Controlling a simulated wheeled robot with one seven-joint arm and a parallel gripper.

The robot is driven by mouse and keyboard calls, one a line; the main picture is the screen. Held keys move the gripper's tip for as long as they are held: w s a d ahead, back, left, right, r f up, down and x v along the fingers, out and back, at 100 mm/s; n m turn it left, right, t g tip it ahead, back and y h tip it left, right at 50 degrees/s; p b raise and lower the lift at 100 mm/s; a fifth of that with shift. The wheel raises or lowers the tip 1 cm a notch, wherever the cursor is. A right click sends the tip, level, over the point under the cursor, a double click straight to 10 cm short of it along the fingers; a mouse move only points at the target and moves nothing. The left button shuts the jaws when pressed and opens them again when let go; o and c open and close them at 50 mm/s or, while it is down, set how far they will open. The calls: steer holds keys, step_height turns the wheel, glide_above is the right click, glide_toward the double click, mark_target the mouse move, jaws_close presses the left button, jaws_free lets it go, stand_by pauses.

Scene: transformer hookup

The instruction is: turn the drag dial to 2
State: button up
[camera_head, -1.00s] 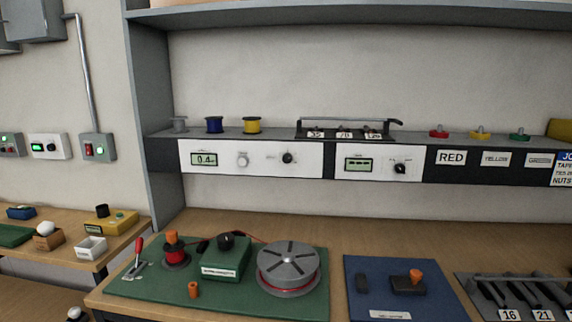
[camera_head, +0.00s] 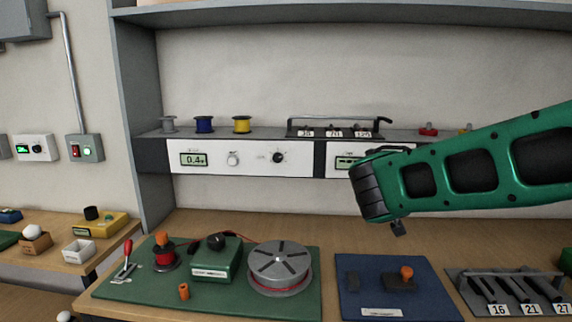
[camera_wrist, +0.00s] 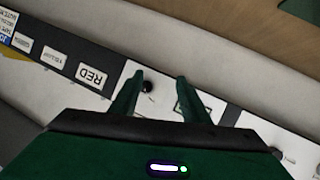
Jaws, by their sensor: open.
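No dial is legibly labelled as the drag dial. A green box (camera_head: 215,262) on the green mat has a black knob (camera_head: 216,241) on top; its label is too small to read. The left white shelf panel (camera_head: 215,160) has a display reading about 0.4, a pale knob (camera_head: 233,159) and a black knob (camera_head: 278,158). My gripper (camera_head: 397,229) hangs in front of the right panel, well right of the green box. In the wrist view my gripper (camera_wrist: 160,75) is open and empty, its fingers before the right panel's black knob (camera_wrist: 147,86), apparently apart from it.
A blue mat (camera_head: 350,305) and a tool rack (camera_head: 505,285) stand right. The shelf (camera_head: 262,132) overhangs the bench.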

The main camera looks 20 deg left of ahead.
steer(key=s+a+r+n+t+y, duration=0.2)
steer(key=s+a+y, duration=0.1)
steer(key=a, duration=1.3)
steer(key=n+t+y, duration=0.1)
steer(key=n+y, duration=0.1)
steer(key=y, duration=0.1)
glide_toward(277, 159)
steer(key=x, duration=0.7)
steer(key=shift+w, duration=0.2)
steer(key=shift+c, duration=0.3)
